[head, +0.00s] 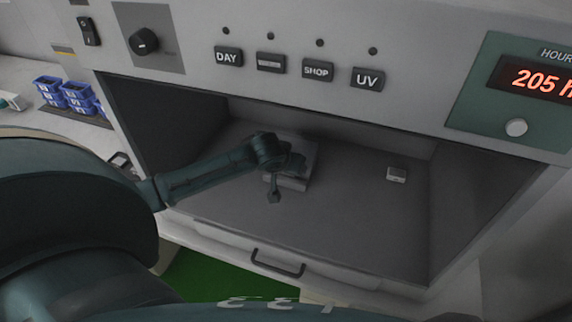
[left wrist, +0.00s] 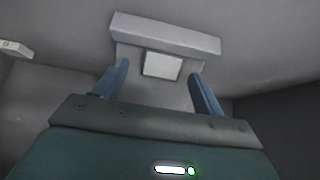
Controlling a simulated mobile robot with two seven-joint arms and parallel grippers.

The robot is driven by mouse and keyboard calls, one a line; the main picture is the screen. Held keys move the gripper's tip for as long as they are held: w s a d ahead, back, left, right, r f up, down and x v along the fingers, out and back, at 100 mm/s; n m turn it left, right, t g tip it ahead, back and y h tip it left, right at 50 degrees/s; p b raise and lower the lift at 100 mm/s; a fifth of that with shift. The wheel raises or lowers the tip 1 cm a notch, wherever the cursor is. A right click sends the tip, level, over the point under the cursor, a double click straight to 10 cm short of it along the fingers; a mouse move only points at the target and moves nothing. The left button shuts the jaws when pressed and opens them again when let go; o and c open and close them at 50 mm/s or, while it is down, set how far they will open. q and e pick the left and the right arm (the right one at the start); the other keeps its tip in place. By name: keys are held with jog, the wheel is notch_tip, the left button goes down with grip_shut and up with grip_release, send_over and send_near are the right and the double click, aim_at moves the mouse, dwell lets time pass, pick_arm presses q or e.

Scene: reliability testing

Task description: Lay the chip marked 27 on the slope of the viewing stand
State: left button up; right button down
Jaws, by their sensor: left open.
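The viewing stand (head: 311,157) is a grey block on the floor of the booth, partly hidden behind my left gripper (head: 274,192) in the head view. In the left wrist view the stand (left wrist: 166,33) shows a raised bar across its far end. A pale rectangular chip (left wrist: 162,66) lies against the stand's face below that bar; no number can be read on it. My left gripper's fingers are open, one on each side of the chip and apart from it. My right gripper is not in view.
A small light block (head: 396,174) stands on the booth floor to the right. The booth has side walls and a low top edge under a panel with buttons and an hour display (head: 540,82). A drawer handle (head: 277,263) is below. Blue bins (head: 75,95) stand outside left.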

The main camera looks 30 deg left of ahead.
pick_arm(q)
jog(key=shift+s, duration=0.1)
jog(key=v, duration=1.3)
dwell(0.4)
